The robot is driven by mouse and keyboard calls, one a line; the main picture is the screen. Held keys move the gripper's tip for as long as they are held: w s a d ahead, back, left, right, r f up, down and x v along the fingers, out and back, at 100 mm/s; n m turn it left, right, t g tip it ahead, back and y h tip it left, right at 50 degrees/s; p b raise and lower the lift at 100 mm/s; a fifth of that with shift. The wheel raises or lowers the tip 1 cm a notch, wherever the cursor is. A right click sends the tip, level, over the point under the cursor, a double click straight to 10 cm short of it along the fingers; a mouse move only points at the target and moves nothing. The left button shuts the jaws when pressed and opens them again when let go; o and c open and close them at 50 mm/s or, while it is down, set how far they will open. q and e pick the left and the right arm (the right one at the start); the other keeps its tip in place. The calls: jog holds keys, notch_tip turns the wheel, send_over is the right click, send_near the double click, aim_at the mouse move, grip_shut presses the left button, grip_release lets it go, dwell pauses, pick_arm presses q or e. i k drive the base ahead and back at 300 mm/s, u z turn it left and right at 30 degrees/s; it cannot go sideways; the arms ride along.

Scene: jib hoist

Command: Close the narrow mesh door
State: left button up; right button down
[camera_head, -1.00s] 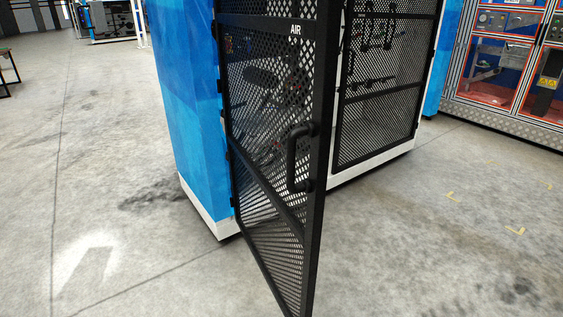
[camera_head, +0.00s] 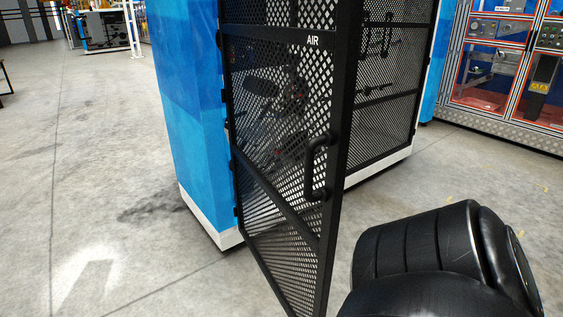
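The narrow mesh door (camera_head: 285,150) is a tall black mesh panel with an "AIR" label near its top. It is hinged on its left edge to the blue cabinet side (camera_head: 192,120) and stands open, swung out toward me. Its black handle (camera_head: 317,170) is on the free right edge, and nothing touches it. A black rounded part of my arm shows at the bottom right, to the right of the door and apart from the handle in the picture. Neither gripper's fingers are in view.
Another black mesh panel (camera_head: 386,90) is behind the door to the right, on the same cabinet. A metal-framed machine with clear panels (camera_head: 500,70) stands at the back right. The grey floor (camera_head: 110,200) is clear on the left.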

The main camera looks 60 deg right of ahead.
aim_at(345, 41)
jog(key=i, duration=1.15)
jog(key=z, duration=2.15)
